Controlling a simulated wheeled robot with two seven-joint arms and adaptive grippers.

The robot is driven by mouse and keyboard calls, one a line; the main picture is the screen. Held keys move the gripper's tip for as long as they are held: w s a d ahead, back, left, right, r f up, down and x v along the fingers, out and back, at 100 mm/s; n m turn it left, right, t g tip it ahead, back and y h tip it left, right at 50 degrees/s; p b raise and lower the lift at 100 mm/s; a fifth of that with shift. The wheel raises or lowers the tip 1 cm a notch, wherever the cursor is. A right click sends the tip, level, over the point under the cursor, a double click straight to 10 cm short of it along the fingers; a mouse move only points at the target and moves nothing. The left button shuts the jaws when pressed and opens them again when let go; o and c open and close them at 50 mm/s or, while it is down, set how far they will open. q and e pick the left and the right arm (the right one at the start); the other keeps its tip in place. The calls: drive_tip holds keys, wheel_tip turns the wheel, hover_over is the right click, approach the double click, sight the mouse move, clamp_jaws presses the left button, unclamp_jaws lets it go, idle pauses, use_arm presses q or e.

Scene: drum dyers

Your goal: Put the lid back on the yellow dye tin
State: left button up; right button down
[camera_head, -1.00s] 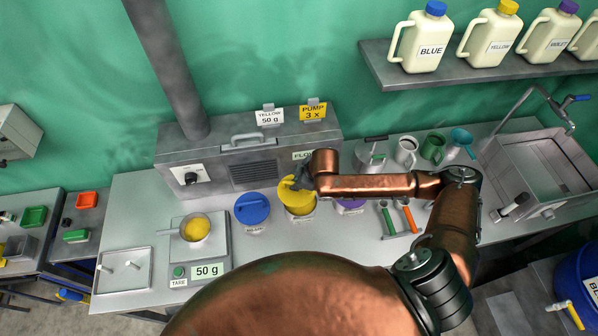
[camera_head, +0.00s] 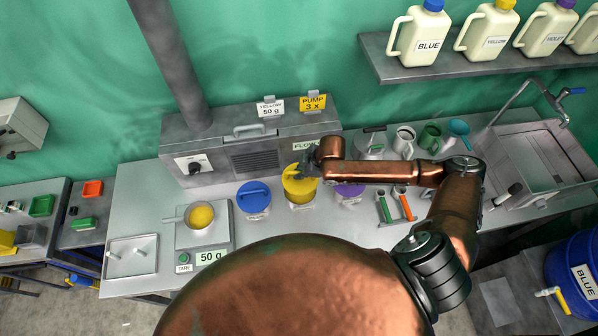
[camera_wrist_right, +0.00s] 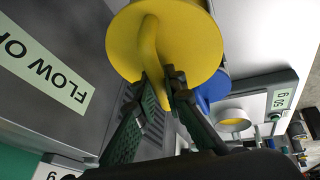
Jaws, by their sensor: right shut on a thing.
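The yellow lid (camera_head: 294,189) is a round disc with a raised bar handle. My right gripper (camera_head: 302,173) is shut on that handle from above. The lid is over the yellow dye tin (camera_head: 301,206), nearly level; whether it touches the rim cannot be told. In the right wrist view the lid (camera_wrist_right: 190,45) fills the top middle and hides most of the tin, and the right gripper (camera_wrist_right: 160,88) has its fingers on both sides of the handle. My left gripper is not in view.
A blue-lidded tin (camera_head: 253,197) stands close on the left and a purple-lidded tin (camera_head: 349,190) on the right, partly under my arm. The scale (camera_head: 204,240) with a pan of yellow powder (camera_head: 201,216) is further left. The grey flow unit (camera_head: 253,160) stands behind.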

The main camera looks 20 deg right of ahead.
drive_tip(key=shift+f+b, duration=0.45)
drive_tip(key=shift+f, duration=1)
drive_tip(key=shift+f+b, duration=0.9)
drive_tip(key=shift+f, duration=1.8)
drive_tip(key=shift+f, duration=0.3)
drive_tip(key=c, duration=1.9)
unclamp_jaws()
drive_tip(key=shift+c, duration=0.2)
drive_tip(key=v, duration=1.2)
